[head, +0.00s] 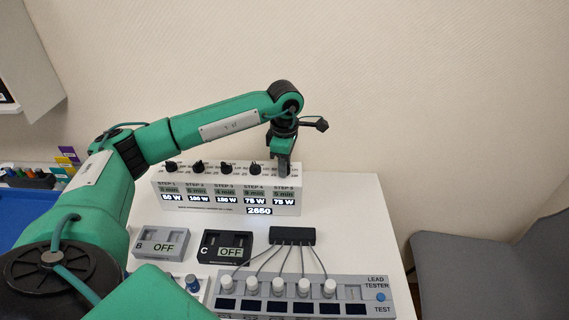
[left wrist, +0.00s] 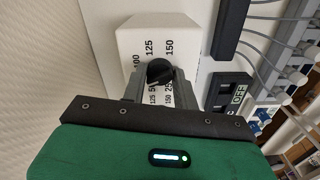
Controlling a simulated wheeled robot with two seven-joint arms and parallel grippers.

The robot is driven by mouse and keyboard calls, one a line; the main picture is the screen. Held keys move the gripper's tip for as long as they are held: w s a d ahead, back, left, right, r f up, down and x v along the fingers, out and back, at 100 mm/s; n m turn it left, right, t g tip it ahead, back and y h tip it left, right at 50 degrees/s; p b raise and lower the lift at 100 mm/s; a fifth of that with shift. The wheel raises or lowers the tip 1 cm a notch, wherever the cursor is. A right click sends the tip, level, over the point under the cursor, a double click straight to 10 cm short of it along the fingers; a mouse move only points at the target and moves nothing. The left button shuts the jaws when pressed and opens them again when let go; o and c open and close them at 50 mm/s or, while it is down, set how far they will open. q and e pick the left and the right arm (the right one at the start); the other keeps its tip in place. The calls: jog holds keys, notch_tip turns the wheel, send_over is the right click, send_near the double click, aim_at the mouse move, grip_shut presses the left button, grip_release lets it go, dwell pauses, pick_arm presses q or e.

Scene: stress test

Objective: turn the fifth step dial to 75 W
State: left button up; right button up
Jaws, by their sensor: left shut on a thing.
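The white step unit (head: 235,206) stands at the back of the table, with a row of black dials on top. The fifth step dial is hidden in the head view behind my left gripper (head: 283,170), which points down at the right end of the row. In the left wrist view the black dial (left wrist: 159,70) sits between the fingers of my left gripper (left wrist: 160,84), which is shut on it. Printed numbers such as 100, 125 and 150 surround the dial. The STEP 5 readout (head: 284,202) shows 75 W. My right gripper is out of view.
In front of the unit are an OFF box marked B (head: 160,244), a black OFF box marked C (head: 226,248), a black block (head: 292,236) with cables, and a lead tester (head: 345,290). A grey chair (head: 490,260) stands right of the table.

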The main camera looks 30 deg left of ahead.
pick_arm(q)
jog(key=o, duration=1)
jog(key=shift+c, duration=0.2)
jog(key=shift+r, duration=0.55)
notch_tip(320, 180, up, 13)
jog(key=b, duration=0.1)
jog(key=shift+b, duration=0.3)
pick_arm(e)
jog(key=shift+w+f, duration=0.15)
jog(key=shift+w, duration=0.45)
pick_arm(q)
jog(key=shift+f, duration=0.15)
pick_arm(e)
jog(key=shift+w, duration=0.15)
